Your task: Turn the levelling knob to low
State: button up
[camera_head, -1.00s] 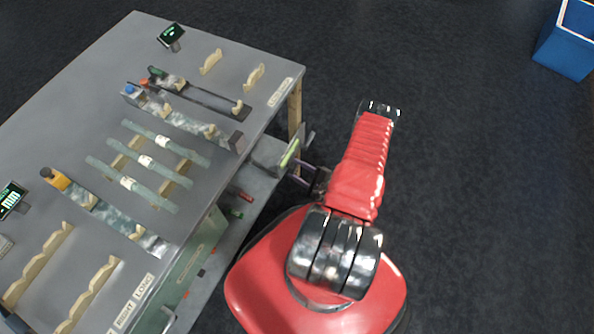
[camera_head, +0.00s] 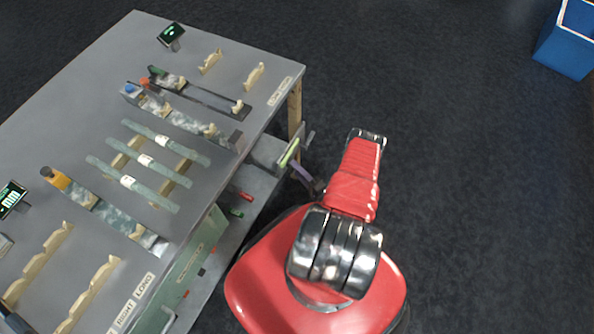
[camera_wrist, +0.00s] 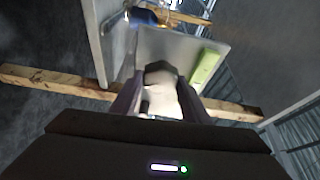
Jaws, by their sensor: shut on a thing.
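A dark rounded knob (camera_wrist: 160,70), which I take for the levelling knob, shows in the wrist view in front of a pale plate. My gripper (camera_wrist: 158,88) has one finger on each side of it and is shut on it. A pale part shows just below the knob, between the fingers. In the head view my gripper (camera_head: 306,177) is beside the bench's right side, by a small bracket with a light green strip (camera_head: 289,153). The knob cannot be made out there. I cannot read any low mark or the knob's setting.
The grey bench (camera_head: 85,75) carries glass tubes (camera_head: 147,163) on wooden cradles, burner-like fixtures and small screens. A lower shelf (camera_head: 245,190) juts beneath it. A wooden bar (camera_wrist: 60,80) crosses behind the fingers in the wrist view. The dark floor right of my arm is clear; a blue bin (camera_head: 566,48) stands far right.

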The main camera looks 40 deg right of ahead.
jog(key=shift+s+a+f+n, duration=0.1)
jog(key=shift+a+f+n, duration=0.2)
jog(key=shift+n, duration=0.2)
jog(key=shift+a, duration=0.1)
jog(key=o, duration=1.1)
jog(key=shift+d+r, duration=0.15)
jog(key=shift+d, duration=0.1)
jog(key=shift+c, duration=0.2)
jog(key=shift+r, duration=0.1)
